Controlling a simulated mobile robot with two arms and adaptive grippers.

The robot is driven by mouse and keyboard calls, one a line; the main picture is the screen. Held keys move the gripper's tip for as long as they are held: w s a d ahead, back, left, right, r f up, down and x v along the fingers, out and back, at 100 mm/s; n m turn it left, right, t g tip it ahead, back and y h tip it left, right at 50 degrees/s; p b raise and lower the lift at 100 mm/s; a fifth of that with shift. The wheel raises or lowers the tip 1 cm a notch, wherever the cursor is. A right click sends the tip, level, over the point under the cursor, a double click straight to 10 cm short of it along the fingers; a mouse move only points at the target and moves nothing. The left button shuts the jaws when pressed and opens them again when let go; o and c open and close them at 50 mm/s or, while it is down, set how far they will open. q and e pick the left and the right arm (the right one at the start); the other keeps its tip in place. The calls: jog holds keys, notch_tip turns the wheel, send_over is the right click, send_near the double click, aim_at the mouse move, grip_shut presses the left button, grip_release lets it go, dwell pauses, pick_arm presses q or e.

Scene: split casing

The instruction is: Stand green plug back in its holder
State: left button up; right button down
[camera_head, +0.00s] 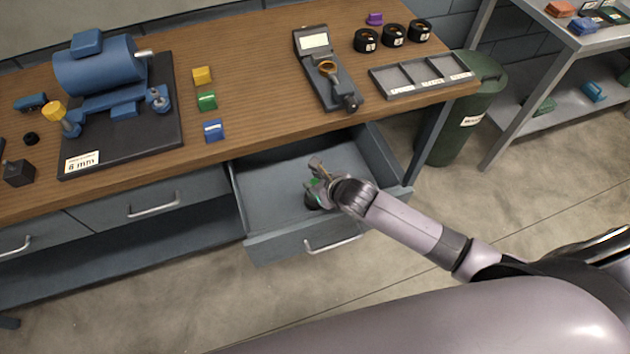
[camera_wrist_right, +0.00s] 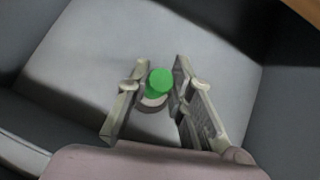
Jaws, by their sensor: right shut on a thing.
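The green plug (camera_wrist_right: 159,81) shows its round green top between the fingers of my right gripper (camera_wrist_right: 158,90) in the wrist view. In the head view my right gripper (camera_head: 318,178) is low inside the open drawer, shut on the plug, which shows only as a small green patch. A dark round piece (camera_head: 312,200), perhaps the holder, is right under the fingers. I cannot tell whether the plug is seated in it. My left gripper is not in view.
The open drawer (camera_head: 270,205) is otherwise bare; its walls surround my right gripper. The wooden tabletop (camera_head: 255,75) above carries a blue motor (camera_head: 95,68), coloured blocks (camera_head: 207,101), a handheld meter (camera_head: 325,70) and a grey tray (camera_head: 420,73). A green bin (camera_head: 465,110) stands to the right.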

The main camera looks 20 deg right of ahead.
jog(key=shift+f, duration=0.1)
jog(key=c, duration=1.3)
grip_release()
jog(key=shift+c, duration=0.2)
jog(key=shift+s+f, duration=0.1)
notch_tip(320, 180, up, 8)
jog(key=p, duration=0.8)
jog(key=shift+p, duration=0.4)
